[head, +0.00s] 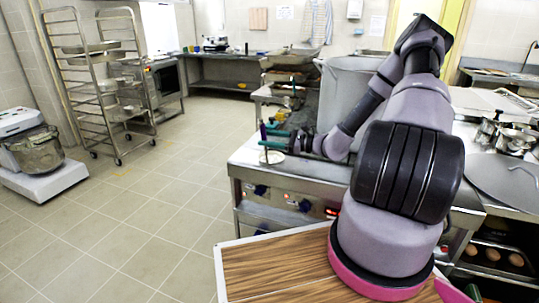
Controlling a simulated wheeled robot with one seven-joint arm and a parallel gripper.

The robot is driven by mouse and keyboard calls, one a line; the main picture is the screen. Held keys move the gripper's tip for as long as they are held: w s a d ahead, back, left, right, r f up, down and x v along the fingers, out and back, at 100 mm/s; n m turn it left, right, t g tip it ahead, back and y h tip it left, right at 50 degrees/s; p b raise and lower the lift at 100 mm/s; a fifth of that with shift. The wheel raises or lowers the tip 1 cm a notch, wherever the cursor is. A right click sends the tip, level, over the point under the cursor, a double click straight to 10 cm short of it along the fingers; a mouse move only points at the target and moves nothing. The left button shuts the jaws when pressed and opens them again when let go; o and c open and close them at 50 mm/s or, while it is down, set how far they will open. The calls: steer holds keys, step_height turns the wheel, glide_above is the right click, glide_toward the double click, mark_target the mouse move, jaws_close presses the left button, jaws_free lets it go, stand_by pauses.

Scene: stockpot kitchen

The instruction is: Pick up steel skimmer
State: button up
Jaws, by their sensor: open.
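A small, pale, round metal disc (271,157), which looks like the steel skimmer's head, shows at the left end of the steel cooking range. My gripper (269,134) is just above it in the picture, with its teal fingers pointing left and spread open. A thin dark upright piece, perhaps the skimmer's handle, shows at the fingertips. I cannot tell whether it is between the fingers or touching them.
My arm crosses in front of a large grey stockpot (345,92) on the range (290,186). A round lid (505,180) and small steel pans (515,137) are at the right. A tall rack (110,80) and a mixer (37,152) stand left. The tiled floor between is clear.

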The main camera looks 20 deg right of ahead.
steer(key=shift+x, duration=1.95)
steer(key=shift+s+a+f, duration=0.1)
steer(key=shift+s, duration=0.1)
jaws_close()
